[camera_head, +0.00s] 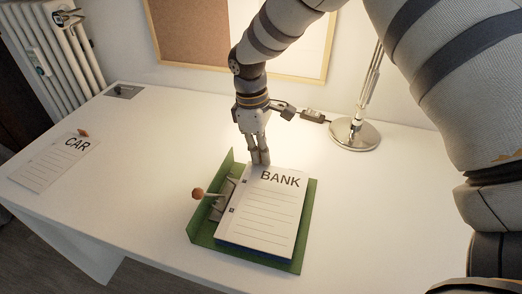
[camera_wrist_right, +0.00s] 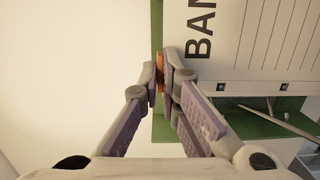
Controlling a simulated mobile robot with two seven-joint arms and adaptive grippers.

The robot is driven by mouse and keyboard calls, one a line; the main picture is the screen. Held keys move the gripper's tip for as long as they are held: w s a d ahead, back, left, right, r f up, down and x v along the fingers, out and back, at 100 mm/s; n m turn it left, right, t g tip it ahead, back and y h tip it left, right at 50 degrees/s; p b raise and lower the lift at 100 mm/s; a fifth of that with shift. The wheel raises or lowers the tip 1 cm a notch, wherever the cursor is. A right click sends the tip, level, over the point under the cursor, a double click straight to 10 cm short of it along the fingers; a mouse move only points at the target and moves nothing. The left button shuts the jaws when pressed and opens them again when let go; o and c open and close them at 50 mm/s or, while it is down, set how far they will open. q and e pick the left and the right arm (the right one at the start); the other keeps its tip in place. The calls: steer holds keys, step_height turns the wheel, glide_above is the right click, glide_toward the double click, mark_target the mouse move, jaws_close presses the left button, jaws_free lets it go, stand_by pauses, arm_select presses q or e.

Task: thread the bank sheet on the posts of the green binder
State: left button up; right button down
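The bank sheet (camera_head: 268,215), white with ruled lines and BANK in black, lies over or just above the green binder (camera_head: 309,225) in the head view. Two dark punched holes show along its left edge. My right gripper (camera_head: 260,163) is at the sheet's top edge. In the wrist view, its fingertips (camera_wrist_right: 161,75) are closed on a small orange tab (camera_wrist_right: 160,73) at the top of the bank sheet (camera_wrist_right: 255,40). The binder's metal clasp (camera_head: 222,200) has a lever with an orange-brown knob (camera_head: 197,193). I cannot tell whether the posts pass through the holes. My left gripper is out of view.
A CAR sheet (camera_head: 52,165) with a reddish tab lies at the far left of the white desk (camera_head: 140,200). A lamp base (camera_head: 355,134) stands behind to the right. A small grey plate (camera_head: 124,91) is at the back left.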

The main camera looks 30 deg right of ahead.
steer(key=shift+f, duration=0.75)
stand_by(0.5)
steer(key=c, duration=1.7)
jaws_free()
steer(key=r, duration=0.8)
steer(key=w+a+r, duration=0.1)
steer(key=r, duration=0.3)
steer(key=shift+w, duration=0.1)
steer(key=shift+f, duration=0.1)
